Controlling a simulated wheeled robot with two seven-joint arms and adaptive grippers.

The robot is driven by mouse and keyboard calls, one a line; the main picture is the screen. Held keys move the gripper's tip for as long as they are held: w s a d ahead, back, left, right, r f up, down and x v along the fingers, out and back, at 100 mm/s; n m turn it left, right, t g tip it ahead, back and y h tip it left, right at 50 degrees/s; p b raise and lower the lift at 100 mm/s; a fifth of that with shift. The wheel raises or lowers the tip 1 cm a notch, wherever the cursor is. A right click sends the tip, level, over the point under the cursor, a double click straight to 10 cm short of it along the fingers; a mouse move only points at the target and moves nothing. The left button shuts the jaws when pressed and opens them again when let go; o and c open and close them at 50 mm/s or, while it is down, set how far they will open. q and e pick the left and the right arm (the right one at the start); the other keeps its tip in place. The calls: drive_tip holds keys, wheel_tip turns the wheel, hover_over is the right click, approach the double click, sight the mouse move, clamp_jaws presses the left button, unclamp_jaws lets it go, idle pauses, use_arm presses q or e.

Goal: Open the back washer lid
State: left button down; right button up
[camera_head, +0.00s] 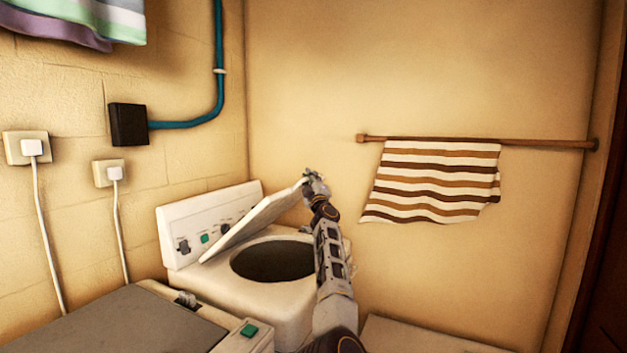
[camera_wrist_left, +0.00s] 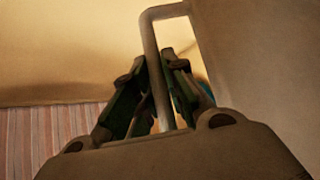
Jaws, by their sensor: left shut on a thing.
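The back washer (camera_head: 288,304) is white, with its round dark opening (camera_head: 272,261) uncovered. Its pale lid (camera_head: 258,218) is raised and tilted, leaning up over the control panel side. My left gripper (camera_head: 309,176) is at the lid's upper right end. In the left wrist view the fingers (camera_wrist_left: 157,62) are shut around the bar handle (camera_wrist_left: 150,38) of the lid (camera_wrist_left: 257,60). My right gripper is in neither view.
A front washer (camera_head: 120,325) with a grey lid stands at the lower left. A striped towel (camera_head: 432,180) hangs from a wooden rail (camera_head: 540,143) on the back wall. Sockets with cables (camera_head: 32,148) and a blue pipe (camera_head: 219,60) are on the left wall.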

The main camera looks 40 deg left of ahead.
use_arm(q)
drive_tip(key=shift+n+g, duration=0.5)
drive_tip(key=a+r+p, duration=0.2)
drive_tip(key=s+a+r+p, duration=0.1)
drive_tip(key=a+r+p, duration=0.1)
drive_tip(key=r, duration=0.1)
drive_tip(key=shift+s+a+r, duration=0.1)
drive_tip(key=shift+a, duration=0.3)
drive_tip(key=s+a+r+p, duration=0.3)
drive_tip(key=a+r+p, duration=0.3)
drive_tip(key=a, duration=0.8)
wheel_tip(320, 180, up, 3)
drive_tip(key=shift+s+f, duration=0.15)
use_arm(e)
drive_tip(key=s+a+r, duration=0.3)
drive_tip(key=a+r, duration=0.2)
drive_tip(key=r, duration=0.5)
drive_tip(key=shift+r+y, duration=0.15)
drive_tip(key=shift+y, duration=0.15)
use_arm(q)
drive_tip(key=c, duration=1.9)
unclamp_jaws()
drive_tip(key=shift+o, duration=0.9)
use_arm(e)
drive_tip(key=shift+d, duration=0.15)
